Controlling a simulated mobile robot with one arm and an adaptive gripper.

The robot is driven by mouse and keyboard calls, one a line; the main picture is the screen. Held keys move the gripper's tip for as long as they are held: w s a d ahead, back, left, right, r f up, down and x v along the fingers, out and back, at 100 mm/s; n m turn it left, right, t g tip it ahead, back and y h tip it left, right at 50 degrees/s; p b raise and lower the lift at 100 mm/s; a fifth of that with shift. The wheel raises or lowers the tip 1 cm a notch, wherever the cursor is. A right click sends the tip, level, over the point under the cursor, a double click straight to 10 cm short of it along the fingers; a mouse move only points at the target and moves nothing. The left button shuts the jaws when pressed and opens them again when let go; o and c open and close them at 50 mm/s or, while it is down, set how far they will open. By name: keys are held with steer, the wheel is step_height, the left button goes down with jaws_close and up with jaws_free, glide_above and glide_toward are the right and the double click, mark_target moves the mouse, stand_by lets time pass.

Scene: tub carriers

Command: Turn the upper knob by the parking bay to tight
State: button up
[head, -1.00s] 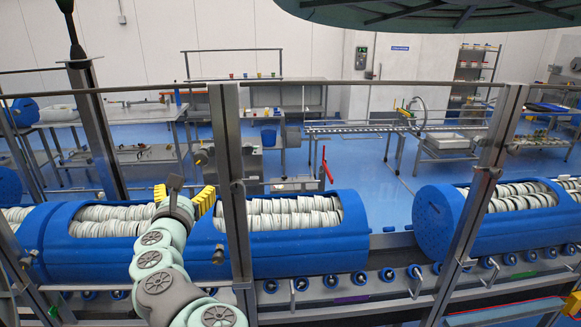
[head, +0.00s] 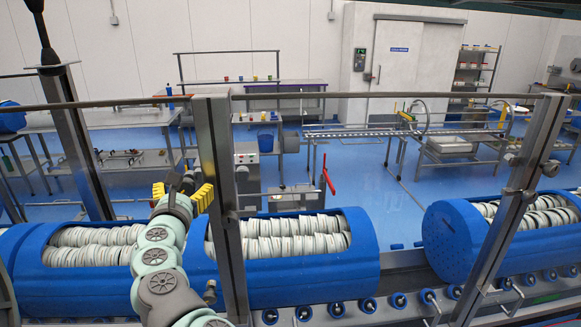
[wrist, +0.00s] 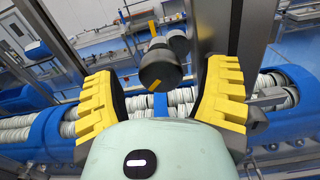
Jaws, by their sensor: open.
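My gripper (wrist: 158,88) is open, its two yellow ribbed fingers wide apart. I cannot tell there which part is the knob, nor see a tight mark.
Blue tubs (head: 325,282) filled with pale discs lie on a roller conveyor beyond the rail. A horizontal rail (head: 330,97) and a second post (head: 520,180) stand close by. Steel tables and open blue floor (head: 350,190) are farther back.

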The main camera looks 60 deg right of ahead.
steer(key=shift+d, duration=0.15)
steer(key=shift+o, duration=0.3)
steer(key=shift+f, duration=0.1)
steer(key=c, duration=1.2)
